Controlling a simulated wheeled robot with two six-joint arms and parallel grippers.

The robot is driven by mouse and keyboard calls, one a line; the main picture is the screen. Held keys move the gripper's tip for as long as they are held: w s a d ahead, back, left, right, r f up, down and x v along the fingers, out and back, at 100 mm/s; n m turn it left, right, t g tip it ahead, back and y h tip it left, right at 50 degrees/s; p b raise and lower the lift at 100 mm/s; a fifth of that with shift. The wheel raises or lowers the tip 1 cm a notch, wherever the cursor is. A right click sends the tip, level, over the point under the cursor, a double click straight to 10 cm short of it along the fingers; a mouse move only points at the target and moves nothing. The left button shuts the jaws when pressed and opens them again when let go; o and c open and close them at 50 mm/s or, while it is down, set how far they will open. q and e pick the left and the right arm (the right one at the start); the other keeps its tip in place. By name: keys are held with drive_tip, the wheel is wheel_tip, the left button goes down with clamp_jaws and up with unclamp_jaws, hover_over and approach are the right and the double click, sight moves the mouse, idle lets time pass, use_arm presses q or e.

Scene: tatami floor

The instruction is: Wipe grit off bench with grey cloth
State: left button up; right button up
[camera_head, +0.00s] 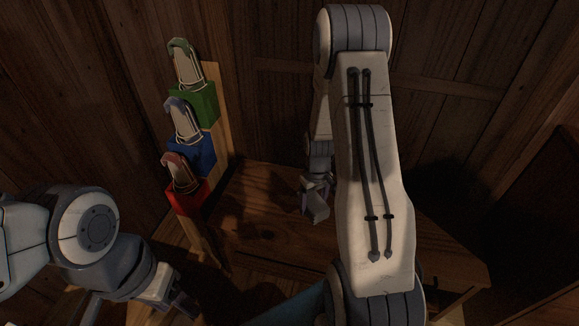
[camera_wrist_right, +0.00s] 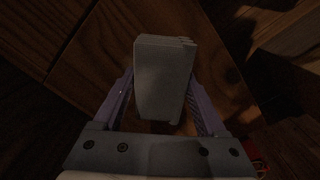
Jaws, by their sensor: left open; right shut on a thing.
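The wooden bench (camera_head: 262,212) stands against the wall, partly hidden behind my right arm. My right gripper (camera_head: 316,184) is shut on the grey cloth (camera_head: 317,208), a folded block that hangs low over the bench top. In the right wrist view the cloth (camera_wrist_right: 163,80) sits between the two fingers of the right gripper (camera_wrist_right: 162,100). I cannot tell whether the cloth touches the bench. No grit can be made out clearly in the dim light; a small dark spot shows on the bench. My left gripper (camera_head: 184,304) is open and empty at the lower left, off the bench.
A wooden post (camera_head: 218,105) left of the bench carries green (camera_head: 196,106), blue (camera_head: 194,154) and red (camera_head: 188,196) holders, each with a pale looped item. Wooden walls close in behind. A dark wooden piece (camera_head: 545,190) stands at the right. The bench's left part looks clear.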

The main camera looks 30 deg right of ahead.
drive_tip(key=shift+r+p, duration=0.75)
drive_tip(key=shift+r, duration=0.35)
